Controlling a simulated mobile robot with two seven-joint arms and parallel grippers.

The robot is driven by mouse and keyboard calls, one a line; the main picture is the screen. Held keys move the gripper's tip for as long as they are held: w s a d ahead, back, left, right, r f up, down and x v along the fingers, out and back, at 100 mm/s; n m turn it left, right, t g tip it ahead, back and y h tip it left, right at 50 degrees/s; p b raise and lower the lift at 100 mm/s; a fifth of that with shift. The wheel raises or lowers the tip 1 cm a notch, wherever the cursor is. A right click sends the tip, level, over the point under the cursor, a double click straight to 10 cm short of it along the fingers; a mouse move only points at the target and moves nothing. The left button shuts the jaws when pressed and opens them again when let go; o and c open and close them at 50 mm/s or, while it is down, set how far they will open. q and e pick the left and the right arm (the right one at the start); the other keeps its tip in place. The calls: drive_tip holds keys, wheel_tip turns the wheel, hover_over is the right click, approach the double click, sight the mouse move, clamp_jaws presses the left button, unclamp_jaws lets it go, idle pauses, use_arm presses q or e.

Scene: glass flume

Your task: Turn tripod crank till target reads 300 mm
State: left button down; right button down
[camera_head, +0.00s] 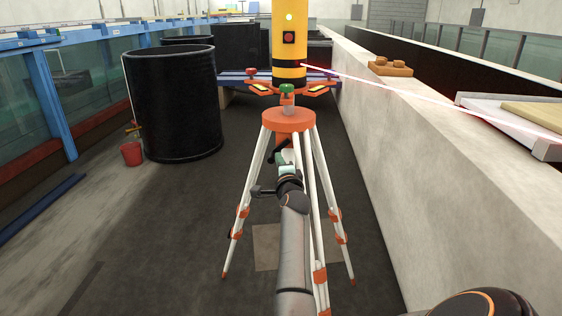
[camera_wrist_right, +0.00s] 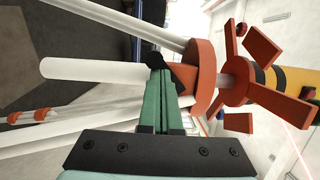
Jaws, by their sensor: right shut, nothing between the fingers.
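The tripod (camera_head: 289,119) stands in the middle of the head view, with an orange head and white legs with orange clamps. A yellow column instrument (camera_head: 286,42) with a dark band rises above it. My right gripper (camera_head: 287,160) is just below the tripod head, among the legs. The dark crank (camera_head: 277,152) is partly hidden by it. In the right wrist view, the teal fingers (camera_wrist_right: 158,72) are shut and empty, close to a black part under the orange head (camera_wrist_right: 206,80). Contact cannot be told. No target reading is legible. My left gripper is out of view.
A pale concrete wall (camera_head: 430,150) runs along the right, with a white tray (camera_head: 510,122) on it. A large black tank (camera_head: 173,105) and a red bucket (camera_head: 131,154) stand left. A pink beam crosses to the right. Floor left of the tripod is clear.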

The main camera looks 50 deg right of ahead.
drive_tip(key=shift+w+a+r+m, duration=0.15)
drive_tip(key=shift+w+a+m, duration=0.1)
drive_tip(key=shift+m, duration=0.65)
drive_tip(key=shift+d, duration=0.1)
idle(0.6)
